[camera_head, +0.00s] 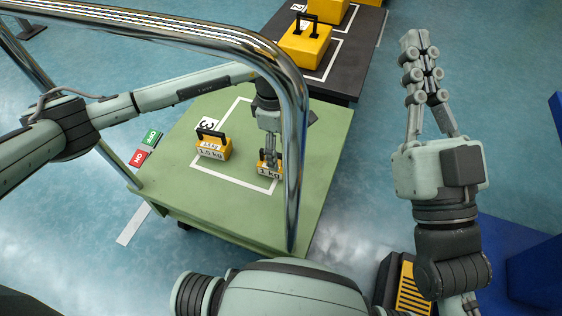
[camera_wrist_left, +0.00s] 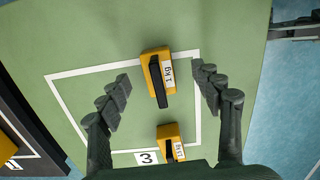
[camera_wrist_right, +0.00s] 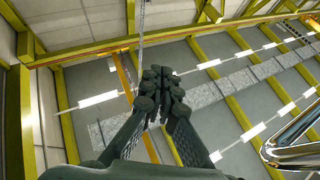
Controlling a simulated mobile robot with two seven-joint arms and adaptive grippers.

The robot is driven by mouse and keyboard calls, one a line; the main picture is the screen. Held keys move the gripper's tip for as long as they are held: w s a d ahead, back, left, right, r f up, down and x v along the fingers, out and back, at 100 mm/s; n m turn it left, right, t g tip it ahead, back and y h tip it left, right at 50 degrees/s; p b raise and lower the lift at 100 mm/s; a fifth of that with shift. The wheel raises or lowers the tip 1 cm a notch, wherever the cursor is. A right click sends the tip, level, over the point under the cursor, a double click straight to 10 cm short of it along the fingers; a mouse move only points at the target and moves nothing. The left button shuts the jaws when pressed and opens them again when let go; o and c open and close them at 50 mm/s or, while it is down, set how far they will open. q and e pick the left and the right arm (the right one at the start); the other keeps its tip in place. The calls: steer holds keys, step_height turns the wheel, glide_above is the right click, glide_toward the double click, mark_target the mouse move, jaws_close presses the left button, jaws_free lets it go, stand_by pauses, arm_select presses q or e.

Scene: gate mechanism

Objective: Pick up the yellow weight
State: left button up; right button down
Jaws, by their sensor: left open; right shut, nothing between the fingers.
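Two yellow weights with black handles are on the green table (camera_head: 200,205). The one labelled 1.5 kg (camera_head: 213,147) stands near the number 3 marking. The one labelled 1 kg (camera_head: 262,168) stands at the near right corner of the white outline, partly hidden by my left gripper (camera_head: 272,165). In the left wrist view the 1 kg weight (camera_wrist_left: 154,66) lies between the open fingers of my left gripper (camera_wrist_left: 162,85), beyond their tips; the other weight (camera_wrist_left: 168,135) is nearer the palm. My right gripper (camera_head: 420,60) is shut, empty and raised, away from the table.
A chrome rail (camera_head: 297,150) curves across the front of the head view, beside my left gripper. A dark table (camera_head: 345,75) behind holds larger yellow weights (camera_head: 306,44). Green (camera_head: 151,137) and red (camera_head: 140,157) ON/OFF plates are at the table's left edge.

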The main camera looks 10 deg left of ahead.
mark_target(262, 168)
arm_select(q)
steer(key=shift+w+a+f+y, duration=0.4)
steer(key=shift+w+a+f, duration=0.1)
steer(key=shift+a+f, duration=0.3)
step_height(262, 168, down, 6)
steer(key=shift+s+a+f+b, duration=0.1)
steer(key=shift+a+f+b, duration=0.05)
steer(key=shift+b, duration=0.5)
jaws_close()
arm_select(e)
steer(key=s+r+t, duration=0.1)
steer(key=r+t, duration=0.1)
steer(key=shift+s+d+r, duration=0.3)
steer(key=shift+s+d, duration=0.05)
steer(key=shift+s, duration=0.05)
